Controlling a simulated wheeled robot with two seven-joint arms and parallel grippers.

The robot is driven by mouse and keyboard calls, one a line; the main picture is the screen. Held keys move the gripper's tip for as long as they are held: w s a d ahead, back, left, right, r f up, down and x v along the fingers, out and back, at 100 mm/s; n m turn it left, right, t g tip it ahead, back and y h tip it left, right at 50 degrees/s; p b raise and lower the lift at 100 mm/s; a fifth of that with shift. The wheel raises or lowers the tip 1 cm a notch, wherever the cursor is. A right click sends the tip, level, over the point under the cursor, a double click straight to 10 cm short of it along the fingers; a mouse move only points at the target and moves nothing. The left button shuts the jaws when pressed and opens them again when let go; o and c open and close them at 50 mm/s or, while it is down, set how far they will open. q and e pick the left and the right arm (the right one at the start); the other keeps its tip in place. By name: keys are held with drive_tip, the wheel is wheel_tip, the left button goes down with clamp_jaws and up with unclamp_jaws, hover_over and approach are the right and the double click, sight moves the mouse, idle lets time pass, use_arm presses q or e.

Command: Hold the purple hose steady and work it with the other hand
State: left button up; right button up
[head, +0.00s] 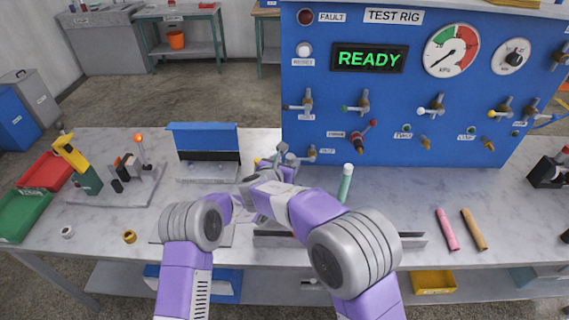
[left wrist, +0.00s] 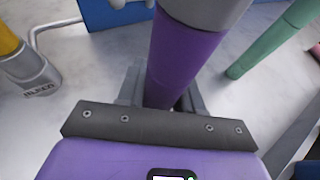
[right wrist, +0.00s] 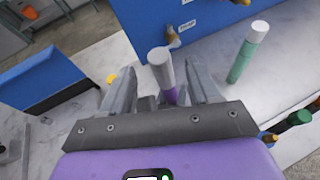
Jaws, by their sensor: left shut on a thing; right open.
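The purple hose stands up with a grey end cap. In the left wrist view the hose (left wrist: 182,58) rises between the fingers of my left gripper (left wrist: 160,92), which is shut on it. In the right wrist view the purple hose (right wrist: 168,78) with its pale grey cap lies between the fingers of my right gripper (right wrist: 160,92). These fingers are apart, with gaps on both sides of the hose. In the head view my arms and wrists hide most of the hose, and the fingers are hard to make out there.
A green tube with a white cap (head: 346,182) stands close to the right of my grippers. A pink tube (head: 447,229) and a tan tube (head: 474,229) lie on the bench at right. The blue test rig (head: 400,130) rises behind. A blue-topped stand (head: 203,140) is at left.

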sight(292, 156)
drive_tip(key=shift+w+f, duration=0.15)
drive_tip(key=shift+x, duration=3.55)
drive_tip(key=c, duration=1.1)
drive_tip(key=shift+r, duration=0.75)
drive_tip(key=shift+r, duration=2.5)
drive_tip(key=shift+r, duration=1.5)
